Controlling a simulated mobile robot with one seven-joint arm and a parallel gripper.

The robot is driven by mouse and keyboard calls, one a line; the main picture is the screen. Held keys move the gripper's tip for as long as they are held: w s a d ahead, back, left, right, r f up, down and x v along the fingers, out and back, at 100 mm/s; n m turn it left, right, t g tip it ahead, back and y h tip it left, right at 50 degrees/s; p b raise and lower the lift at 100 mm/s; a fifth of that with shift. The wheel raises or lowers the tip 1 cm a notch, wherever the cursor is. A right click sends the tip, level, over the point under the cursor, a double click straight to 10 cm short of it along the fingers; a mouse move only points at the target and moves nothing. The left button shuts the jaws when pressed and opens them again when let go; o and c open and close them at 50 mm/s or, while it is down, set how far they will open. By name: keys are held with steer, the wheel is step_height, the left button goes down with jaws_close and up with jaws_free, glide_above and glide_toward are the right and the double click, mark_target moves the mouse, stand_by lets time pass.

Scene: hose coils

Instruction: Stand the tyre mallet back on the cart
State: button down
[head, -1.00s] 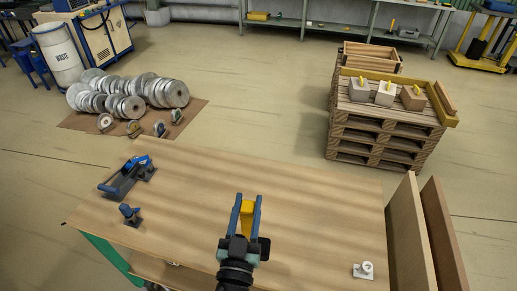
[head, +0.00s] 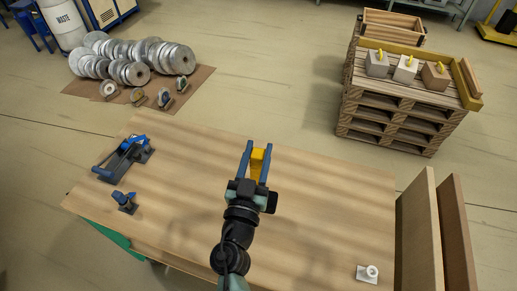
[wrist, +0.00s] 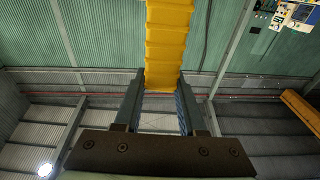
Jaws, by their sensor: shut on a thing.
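My gripper (head: 258,145) is above the wooden tabletop, its two blue fingers pointing away from me. It is shut on a yellow thing (head: 257,162), which I take to be the tyre mallet's handle. In the wrist view the yellow thing (wrist: 168,40) is a long, ribbed bar between the fingers of my gripper (wrist: 160,80), running out past the top edge. No mallet head shows in either view, so I cannot confirm what it is. I cannot pick out a cart with certainty.
The wooden tabletop (head: 190,215) carries a blue clamp-like tool (head: 123,158), a smaller blue tool (head: 124,201) and a white fitting (head: 368,272). Upright boards (head: 420,235) stand at its right. Stacked pallets (head: 395,115) bear three blocks with yellow tops. Metal discs (head: 130,62) lie at back left.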

mark_target(257, 177)
steer(key=shift+w+b, duration=0.1)
steer(key=shift+b, duration=0.6)
step_height(257, 177, down, 5)
steer(key=b, duration=0.6)
steer(key=shift+f+b, duration=0.2)
steer(key=shift+b, duration=0.8)
steer(key=shift+f+b, duration=0.8)
steer(key=shift+b, duration=0.25)
stand_by(1.7)
steer(key=shift+c, duration=2.4)
jaws_free()
steer(key=shift+o, duration=0.4)
steer(key=shift+f, duration=0.3)
steer(key=shift+r, duration=0.1)
